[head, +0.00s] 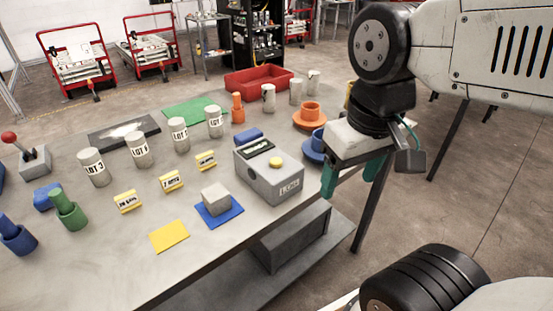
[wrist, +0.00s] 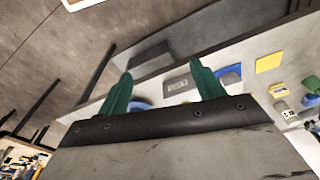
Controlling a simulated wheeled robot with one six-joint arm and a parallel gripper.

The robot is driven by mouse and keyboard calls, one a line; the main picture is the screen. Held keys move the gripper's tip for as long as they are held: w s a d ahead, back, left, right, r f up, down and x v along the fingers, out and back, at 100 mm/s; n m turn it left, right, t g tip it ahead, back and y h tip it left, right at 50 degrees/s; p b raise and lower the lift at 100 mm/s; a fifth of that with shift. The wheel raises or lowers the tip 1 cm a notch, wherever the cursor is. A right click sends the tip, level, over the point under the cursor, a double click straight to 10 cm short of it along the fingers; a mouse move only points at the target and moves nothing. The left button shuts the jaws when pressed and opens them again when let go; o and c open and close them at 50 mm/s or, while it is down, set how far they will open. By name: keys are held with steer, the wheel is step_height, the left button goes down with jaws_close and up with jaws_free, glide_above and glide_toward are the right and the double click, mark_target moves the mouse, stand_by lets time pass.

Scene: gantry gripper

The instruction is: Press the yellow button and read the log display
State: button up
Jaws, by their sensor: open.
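A grey box (head: 262,180) stands near the table's right edge in the head view. The yellow button (head: 275,162) is on its top. A small log display (head: 258,146) with a pale strip in a dark frame sits behind the button; its text is too small to read. My gripper (head: 349,198) is open and empty, to the right of the box and apart from it, by the table edge.
A blue cup and saucer (head: 314,150) and an orange cup and saucer (head: 308,117) stand close to my gripper. A grey block on a blue mat (head: 230,219) lies left of the box. Labelled canisters (head: 138,150) and yellow signs (head: 171,181) fill the table's middle.

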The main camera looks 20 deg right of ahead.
jaws_close()
stand_by(1.7)
